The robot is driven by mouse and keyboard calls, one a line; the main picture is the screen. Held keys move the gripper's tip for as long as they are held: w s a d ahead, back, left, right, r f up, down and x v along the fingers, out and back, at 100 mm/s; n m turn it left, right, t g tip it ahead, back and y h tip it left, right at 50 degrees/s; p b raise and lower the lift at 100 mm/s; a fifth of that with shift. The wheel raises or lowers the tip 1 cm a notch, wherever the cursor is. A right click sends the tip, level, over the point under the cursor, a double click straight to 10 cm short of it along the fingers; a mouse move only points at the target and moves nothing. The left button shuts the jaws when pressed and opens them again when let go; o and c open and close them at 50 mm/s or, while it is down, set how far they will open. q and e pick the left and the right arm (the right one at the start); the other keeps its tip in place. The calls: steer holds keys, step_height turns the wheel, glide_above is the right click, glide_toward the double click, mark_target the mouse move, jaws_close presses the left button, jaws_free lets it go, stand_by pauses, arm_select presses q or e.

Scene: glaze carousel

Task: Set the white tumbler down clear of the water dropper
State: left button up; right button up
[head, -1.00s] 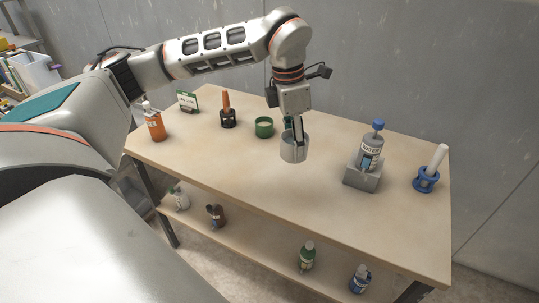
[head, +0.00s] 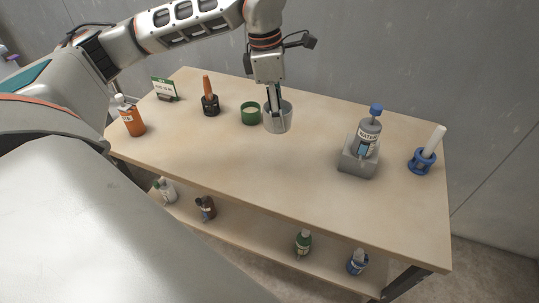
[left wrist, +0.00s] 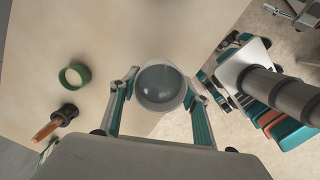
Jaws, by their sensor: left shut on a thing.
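The white tumbler (head: 278,118), pale grey-white here, is upright at the middle back of the table in the head view. My left gripper (head: 273,101) comes down from above and is shut on its wall. In the left wrist view the tumbler (left wrist: 150,104) shows from above between the fingers of my left gripper (left wrist: 161,80), its inside looking empty. Whether its base touches the tabletop cannot be told. The water dropper (head: 367,140), a grey labelled bottle with a blue top, stands in a grey block (head: 357,165), well to the right of the tumbler. My right gripper is not in view.
A green cup (head: 250,116) stands close left of the tumbler. Farther left are a black holder with an orange-brown tool (head: 210,104), an orange bottle (head: 132,122) and a small sign (head: 164,89). A blue holder (head: 421,164) stands far right. The table's front middle is bare.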

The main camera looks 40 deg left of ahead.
arm_select(q)
step_height(320, 180, down, 18)
steer(key=shift+r+b, duration=0.25)
steer(key=shift+b, duration=0.15)
steer(key=shift+f, duration=0.1)
steer(key=o, duration=1.3)
steer(key=r, duration=0.4)
steer(key=a+r, duration=0.1)
steer(key=r, duration=0.3)
steer(key=s+r, duration=0.1)
steer(key=r, duration=0.3)
steer(key=shift+a+p, duration=0.3)
steer(key=shift+s, duration=0.1)
